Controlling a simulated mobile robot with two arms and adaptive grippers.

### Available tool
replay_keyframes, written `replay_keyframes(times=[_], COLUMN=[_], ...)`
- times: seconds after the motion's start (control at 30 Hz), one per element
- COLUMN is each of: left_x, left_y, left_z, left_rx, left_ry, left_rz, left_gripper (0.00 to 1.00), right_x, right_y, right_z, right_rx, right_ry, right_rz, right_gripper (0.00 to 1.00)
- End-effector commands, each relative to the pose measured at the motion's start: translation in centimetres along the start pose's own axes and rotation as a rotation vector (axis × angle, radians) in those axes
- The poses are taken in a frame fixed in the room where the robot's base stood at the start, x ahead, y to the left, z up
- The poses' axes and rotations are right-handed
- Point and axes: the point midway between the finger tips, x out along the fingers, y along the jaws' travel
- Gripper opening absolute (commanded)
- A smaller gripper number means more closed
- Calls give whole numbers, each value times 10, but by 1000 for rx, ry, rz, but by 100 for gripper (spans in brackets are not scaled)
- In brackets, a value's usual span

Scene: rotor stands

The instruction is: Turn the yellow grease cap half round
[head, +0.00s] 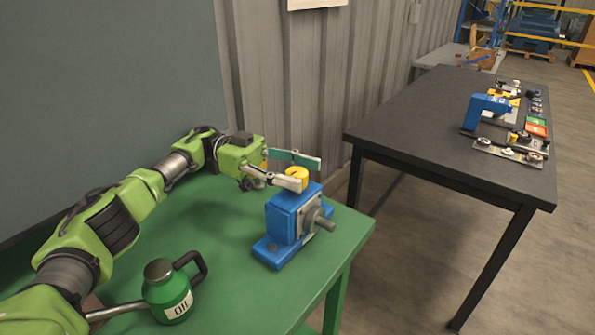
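The yellow grease cap (298,172) sits on top of the blue bearing housing (284,215), near the right end of the green table (240,295). A grey shaft (322,222) sticks out of the housing's right side. My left gripper (308,173) reaches in from the left at cap height. Its fingers are spread, the near one in front of the cap's left side and the far one behind it. I see a gap between the far finger and the cap; whether the near finger touches is unclear. My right gripper is out of view.
A green oil can (169,293) with a long spout stands at the table's front left, below my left arm. A black table (425,115) with a blue clamp-like device (484,111) and several small parts stands right, across a floor gap. A corrugated wall (300,80) is behind.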

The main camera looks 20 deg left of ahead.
Motion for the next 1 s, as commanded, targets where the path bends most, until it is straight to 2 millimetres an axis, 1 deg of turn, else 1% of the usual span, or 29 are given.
replay_keyframes(times=[0.17, 0.27, 0.6, 0.7, 0.83, 1.0], left_x=[-1, -1, 0, 1, 1, 1], left_y=[0, 0, 0, 0, 0, 0], left_z=[-2, -12, -75, -88, -98, -100], left_rx=[0, 4, 4, 3, 1, 0], left_ry=[0, 0, -1, -1, -1, -1], left_rz=[-1, -1, 0, 0, 0, 0], left_gripper=[48, 48, 48, 48, 48, 48], right_x=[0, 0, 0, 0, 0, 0], right_y=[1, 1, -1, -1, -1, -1], right_z=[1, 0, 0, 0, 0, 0], right_rx=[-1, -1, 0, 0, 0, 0], right_ry=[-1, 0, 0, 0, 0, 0], right_rz=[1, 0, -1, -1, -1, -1], right_gripper=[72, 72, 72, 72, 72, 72])
